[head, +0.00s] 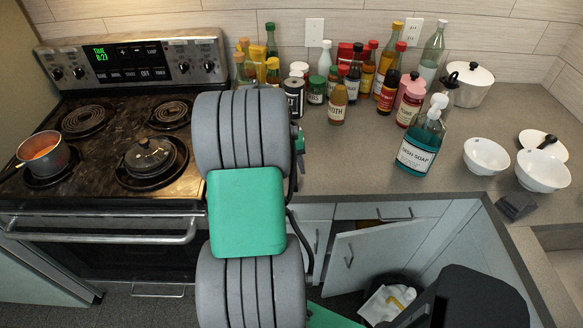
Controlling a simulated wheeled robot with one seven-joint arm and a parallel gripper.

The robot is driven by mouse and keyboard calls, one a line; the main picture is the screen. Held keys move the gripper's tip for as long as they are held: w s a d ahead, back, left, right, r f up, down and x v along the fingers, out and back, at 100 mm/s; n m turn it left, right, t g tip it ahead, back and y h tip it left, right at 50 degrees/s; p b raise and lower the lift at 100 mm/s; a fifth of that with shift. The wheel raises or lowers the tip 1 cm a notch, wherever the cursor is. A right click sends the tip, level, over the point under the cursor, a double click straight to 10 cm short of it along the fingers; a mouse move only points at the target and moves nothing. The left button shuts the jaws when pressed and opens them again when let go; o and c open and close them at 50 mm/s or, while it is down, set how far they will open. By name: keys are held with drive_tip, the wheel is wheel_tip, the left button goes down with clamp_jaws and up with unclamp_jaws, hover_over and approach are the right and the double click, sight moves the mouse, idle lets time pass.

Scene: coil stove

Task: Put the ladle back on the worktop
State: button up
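I cannot make out a ladle for certain. A small dark handle-like object (547,141) lies on a white dish (530,136) at the far right, but I cannot tell if it is the ladle. The grey-brown worktop (365,165) runs right from the stove. A saucepan (43,156) with orange-red contents stands on the left front burner; no ladle shows in it. My grey and green arm rises through the middle of the view over the worktop's front edge. My gripper does not show, and the arm hides what lies behind it.
A lidded black pot (150,156) sits on the stove (100,190). Several bottles and jars crowd the worktop's back. A dish soap bottle (417,152), white bowls (543,171) and a lidded white pot (468,85) stand right. A cabinet door (375,258) hangs open below. The worktop's front middle is fairly clear.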

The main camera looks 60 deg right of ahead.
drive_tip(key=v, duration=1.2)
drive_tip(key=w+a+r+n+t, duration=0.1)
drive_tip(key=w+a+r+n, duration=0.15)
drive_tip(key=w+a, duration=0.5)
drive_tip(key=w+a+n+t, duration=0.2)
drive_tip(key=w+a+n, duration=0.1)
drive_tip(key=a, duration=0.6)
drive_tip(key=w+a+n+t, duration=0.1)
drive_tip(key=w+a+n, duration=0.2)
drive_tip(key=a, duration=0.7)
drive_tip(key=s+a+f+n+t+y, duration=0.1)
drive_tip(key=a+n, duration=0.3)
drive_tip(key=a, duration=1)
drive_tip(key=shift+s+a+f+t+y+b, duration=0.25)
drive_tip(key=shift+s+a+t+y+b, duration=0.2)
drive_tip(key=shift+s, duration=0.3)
